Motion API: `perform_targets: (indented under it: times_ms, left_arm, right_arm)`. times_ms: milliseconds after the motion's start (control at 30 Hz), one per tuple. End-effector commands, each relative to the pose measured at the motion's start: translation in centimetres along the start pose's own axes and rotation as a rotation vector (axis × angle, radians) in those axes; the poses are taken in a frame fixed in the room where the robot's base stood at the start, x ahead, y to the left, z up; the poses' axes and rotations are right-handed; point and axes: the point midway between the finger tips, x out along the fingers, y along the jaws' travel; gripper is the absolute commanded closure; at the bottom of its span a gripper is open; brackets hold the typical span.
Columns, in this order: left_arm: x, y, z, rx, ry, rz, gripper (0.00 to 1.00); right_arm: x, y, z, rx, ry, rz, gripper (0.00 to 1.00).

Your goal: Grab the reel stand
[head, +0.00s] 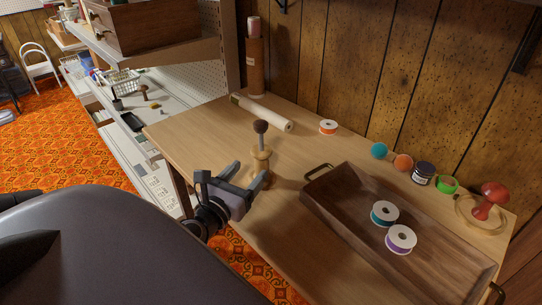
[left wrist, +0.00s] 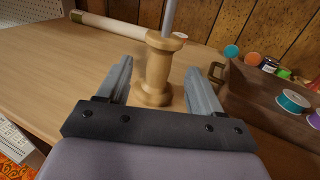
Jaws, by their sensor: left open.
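The reel stand (head: 261,160) stands upright on the wooden table, with a pale turned wooden spool-shaped body, a grey rod and a dark round knob on top. My left gripper (head: 246,183) is open just in front of it, at the table's near left edge. In the left wrist view the reel stand's wooden body (left wrist: 157,72) is between and beyond the two open fingers (left wrist: 160,88), and I see no contact. Its knob is out of that view. My right gripper is not in view.
A dark wooden tray (head: 345,205) with teal (head: 384,214) and purple (head: 401,239) ribbon reels lies to the right. A pale roll (head: 262,112) lies behind the stand. Small jars, balls and a red-knobbed stand (head: 489,200) line the back right. Table left of the stand is clear.

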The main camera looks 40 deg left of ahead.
Motion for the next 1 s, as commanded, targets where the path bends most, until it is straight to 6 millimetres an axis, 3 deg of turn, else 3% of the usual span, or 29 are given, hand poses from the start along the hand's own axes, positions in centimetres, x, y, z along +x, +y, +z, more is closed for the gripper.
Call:
perform_targets:
  times_ms: [333, 800, 1000]
  left_arm:
    - [2.0, 0.0, 0.1, 0.001, -0.003, -0.001, 0.34]
    - [6.5, -0.2, 0.0, 0.0, -0.002, 0.0, 0.34]
    - [7.2, -0.2, -0.1, 0.001, 0.001, 0.0, 0.34]
  right_arm:
    - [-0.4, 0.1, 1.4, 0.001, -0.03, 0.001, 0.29]
    - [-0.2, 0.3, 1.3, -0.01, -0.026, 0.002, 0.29]
    - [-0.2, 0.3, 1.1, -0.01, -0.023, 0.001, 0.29]
